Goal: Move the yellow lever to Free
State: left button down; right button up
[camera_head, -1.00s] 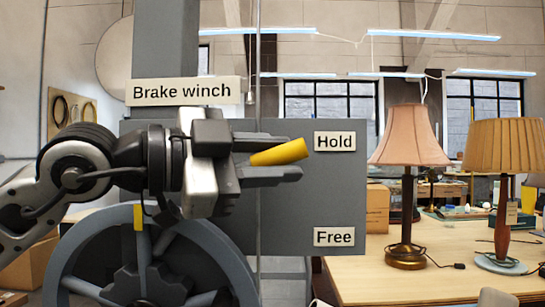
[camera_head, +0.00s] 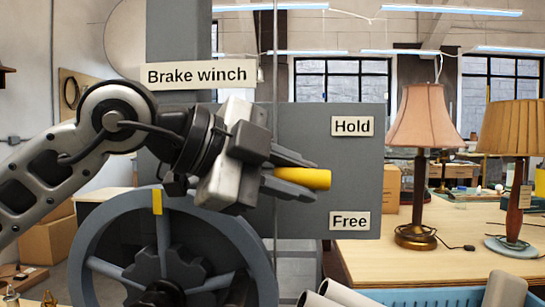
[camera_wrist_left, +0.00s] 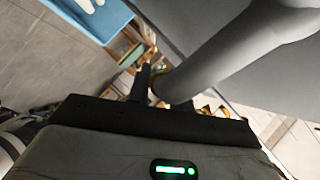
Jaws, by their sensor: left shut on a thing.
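The yellow lever (camera_head: 316,179) shows in the head view in front of the grey winch panel (camera_head: 310,135). It lies nearly level, its end tipped slightly down to the right, between the "Hold" label (camera_head: 352,126) above and the "Free" label (camera_head: 349,221) below. My left gripper (camera_head: 300,179) comes in from the left, tilted downward, and is shut on the lever. The fingers cover the lever's inner part. My right gripper is in neither view.
The winch wheel (camera_head: 83,250) with a yellow mark stands below my left arm. A thin vertical cable (camera_head: 275,60) runs in front of the panel. Two lamps, one with a pink shade (camera_head: 426,115), stand on the wooden table (camera_head: 385,265) at right. A blue crate (camera_head: 430,293) is in front.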

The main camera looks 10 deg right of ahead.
pick_arm(q)
jog(key=shift+a+f+m+y, duration=0.1)
jog(key=shift+f+m+y, duration=0.3)
jog(key=shift+f+y, duration=0.45)
jog(key=shift+a+f+y+b, duration=0.15)
jog(key=shift+f+y+b, duration=0.3)
jog(key=shift+y, duration=0.3)
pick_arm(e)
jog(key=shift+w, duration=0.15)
pick_arm(q)
jog(key=c, duration=1.3)
grip_release()
jog(key=shift+o, duration=0.2)
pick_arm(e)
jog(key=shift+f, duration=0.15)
